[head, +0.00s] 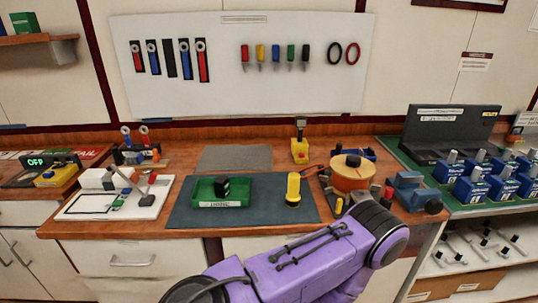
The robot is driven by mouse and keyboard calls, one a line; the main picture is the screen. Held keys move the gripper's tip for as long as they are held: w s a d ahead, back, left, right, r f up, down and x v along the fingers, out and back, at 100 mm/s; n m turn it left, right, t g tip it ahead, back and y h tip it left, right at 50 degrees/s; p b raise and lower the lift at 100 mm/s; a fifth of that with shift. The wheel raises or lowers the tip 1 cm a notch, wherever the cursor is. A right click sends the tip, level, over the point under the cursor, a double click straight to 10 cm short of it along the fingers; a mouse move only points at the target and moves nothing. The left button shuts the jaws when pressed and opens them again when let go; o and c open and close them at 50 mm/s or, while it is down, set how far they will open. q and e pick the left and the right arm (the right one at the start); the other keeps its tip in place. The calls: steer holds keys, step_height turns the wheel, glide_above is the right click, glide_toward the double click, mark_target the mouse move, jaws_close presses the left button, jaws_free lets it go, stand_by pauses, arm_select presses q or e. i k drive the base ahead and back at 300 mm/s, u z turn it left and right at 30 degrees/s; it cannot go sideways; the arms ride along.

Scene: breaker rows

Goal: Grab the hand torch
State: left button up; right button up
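A yellow cylinder with a black ring at its base (293,188), which looks like the hand torch, stands upright on the dark green mat (262,213) on the wooden bench. Nothing touches it. A purple arm of mine crosses the lower middle of the head view, in front of the bench edge and right of the torch. Neither of my grippers can be made out in this view.
A green tray (221,204) holding a black object is left of the torch. An orange-topped round reel (355,172) and a blue vise-like tool (409,190) are to the right. A yellow device (300,149) stands behind. The grey mat (235,158) is clear.

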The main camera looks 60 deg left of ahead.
mark_target(294, 197)
steer(key=k, duration=0.45)
steer(key=u, duration=0.8)
